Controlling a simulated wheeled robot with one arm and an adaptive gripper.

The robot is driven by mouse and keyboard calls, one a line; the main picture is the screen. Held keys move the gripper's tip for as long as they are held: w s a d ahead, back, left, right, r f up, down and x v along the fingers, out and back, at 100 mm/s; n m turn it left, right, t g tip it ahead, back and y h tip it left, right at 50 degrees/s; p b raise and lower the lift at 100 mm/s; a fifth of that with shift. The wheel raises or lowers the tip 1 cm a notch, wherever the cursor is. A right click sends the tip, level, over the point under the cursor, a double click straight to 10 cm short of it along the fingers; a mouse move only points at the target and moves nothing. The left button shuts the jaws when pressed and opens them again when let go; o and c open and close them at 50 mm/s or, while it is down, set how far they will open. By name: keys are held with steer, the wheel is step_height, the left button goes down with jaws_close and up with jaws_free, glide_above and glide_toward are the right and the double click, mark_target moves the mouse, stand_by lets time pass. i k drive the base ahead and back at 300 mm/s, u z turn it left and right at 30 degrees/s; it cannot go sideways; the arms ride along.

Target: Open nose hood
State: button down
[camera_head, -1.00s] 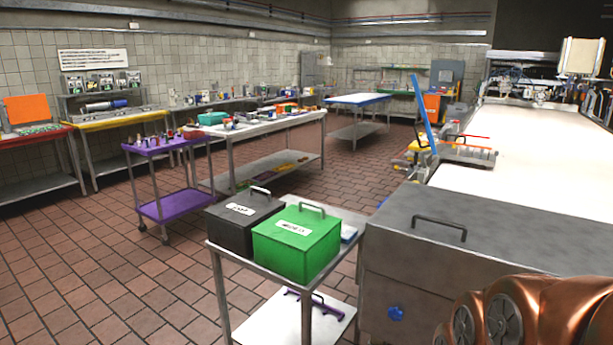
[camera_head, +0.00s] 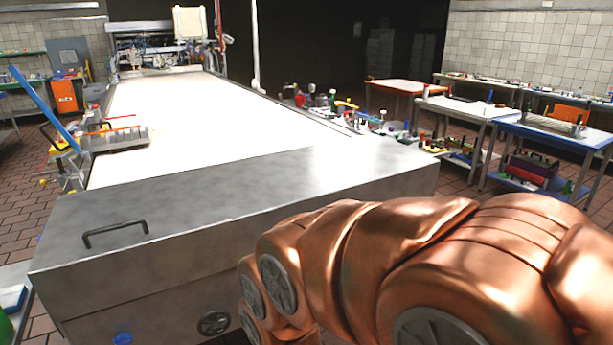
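The nose hood (camera_head: 230,195) is a grey metal cover across the near end of the long machine. It looks shut, with its top lying level. A dark bar handle (camera_head: 115,234) stands on its top near the left front corner. A blue knob (camera_head: 123,338) and a round dark fitting (camera_head: 214,323) sit on the front face below. My copper-coloured arm crosses the lower right and covers part of the hood's front right. My gripper is not in view.
A white conveyor belt (camera_head: 190,115) runs back from the hood. Work tables (camera_head: 545,133) with tools stand at the right. Tiled floor (camera_head: 455,185) shows between machine and tables.

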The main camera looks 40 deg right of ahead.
mark_target(106, 246)
steer(key=z, duration=0.8)
steer(key=k, duration=0.3)
steer(key=u, duration=0.85)
steer(key=i, duration=1.2)
steer(key=u, duration=0.25)
